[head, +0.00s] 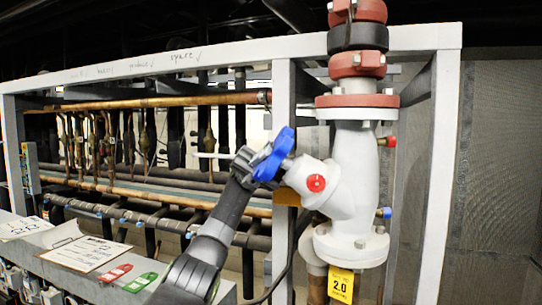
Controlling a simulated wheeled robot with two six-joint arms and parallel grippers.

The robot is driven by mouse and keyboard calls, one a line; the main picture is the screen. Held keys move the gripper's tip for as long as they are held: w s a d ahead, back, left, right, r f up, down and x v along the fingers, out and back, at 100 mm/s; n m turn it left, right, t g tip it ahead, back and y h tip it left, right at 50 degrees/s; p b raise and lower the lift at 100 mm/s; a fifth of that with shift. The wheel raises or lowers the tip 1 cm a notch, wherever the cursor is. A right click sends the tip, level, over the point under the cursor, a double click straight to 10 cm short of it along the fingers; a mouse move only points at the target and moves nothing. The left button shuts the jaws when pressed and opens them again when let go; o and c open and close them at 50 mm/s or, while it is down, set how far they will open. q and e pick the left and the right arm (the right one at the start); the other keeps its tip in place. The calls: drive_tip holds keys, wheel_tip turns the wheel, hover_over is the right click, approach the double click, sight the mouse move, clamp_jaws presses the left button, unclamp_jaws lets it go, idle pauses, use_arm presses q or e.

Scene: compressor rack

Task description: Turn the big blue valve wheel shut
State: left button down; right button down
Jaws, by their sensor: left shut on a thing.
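The big blue valve wheel (273,155) sits on the angled stem of the white valve body (350,165), left of the vertical pipe. My left gripper (256,165) reaches up from below and is shut on the wheel's left edge. The fingertips are partly hidden by the wheel and are too small to make out well. My right gripper does not show.
A grey frame post (283,100) stands right behind the wheel. Copper pipes (150,102) run across behind my arm. A red cap (316,183) and yellow tag (341,284) are on the valve. Clipboards and red and green tags lie on the lower-left ledge (60,265).

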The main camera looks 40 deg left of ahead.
use_arm(q)
drive_tip(key=c, duration=1.3)
unclamp_jaws()
